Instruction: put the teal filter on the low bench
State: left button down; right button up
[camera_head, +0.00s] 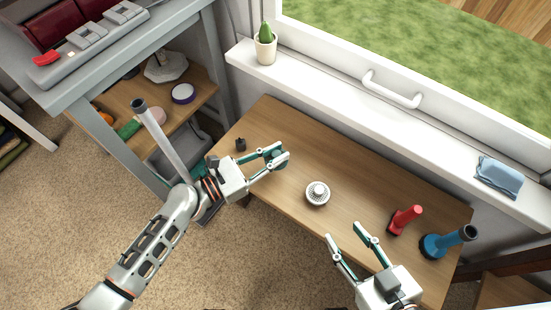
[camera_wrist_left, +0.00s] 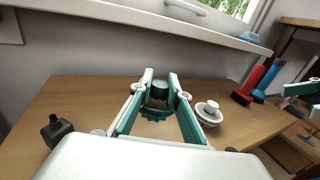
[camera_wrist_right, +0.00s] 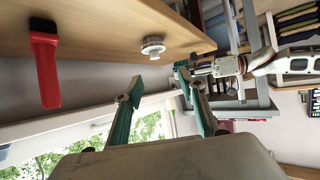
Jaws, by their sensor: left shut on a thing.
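The teal filter (camera_wrist_left: 157,92) is between the fingers of my left gripper (camera_head: 276,155), which is shut on it. In the left wrist view it is a dark teal cylinder with a toothed lower rim. In the head view the fingers partly hide the filter (camera_head: 279,160). It is over the left part of the low bench (camera_head: 262,120), a wooden top below the window sill. I cannot tell whether its base touches the wood. My right gripper (camera_head: 344,232) is open and empty at the bench's front edge.
A white ridged filter (camera_head: 317,194) stands mid-bench. A small black fitting (camera_head: 240,145) is at the left. A red torch-shaped thing (camera_head: 405,220) and a blue one (camera_head: 448,241) are at the right. A potted cactus (camera_head: 265,46) and blue cloth (camera_head: 498,176) sit on the sill.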

pick_arm(q)
jog(key=shift+f, duration=0.45)
notch_tip(320, 180, down, 4)
jog(key=shift+s+r+b, duration=0.1)
jog(key=shift+b, duration=0.65)
jog(key=shift+f+b, duration=0.3)
jog(key=shift+f, duration=0.1)
jog(key=c, duration=1.9)
grip_release()
jog(key=shift+r, duration=0.2)
pick_arm(e)
jog(key=shift+w+a+r+m+y, duration=0.15)
jog(key=shift+w+a+r+m, duration=0.05)
jog(key=shift+a+r, duration=0.2)
jog(key=shift+w+a+r+m+y, duration=0.2)
jog(key=shift+a+r, duration=0.1)
jog(key=shift+a, duration=0.2)
jog(key=shift+w+r+t, duration=0.1)
jog(key=shift+t, duration=0.2)
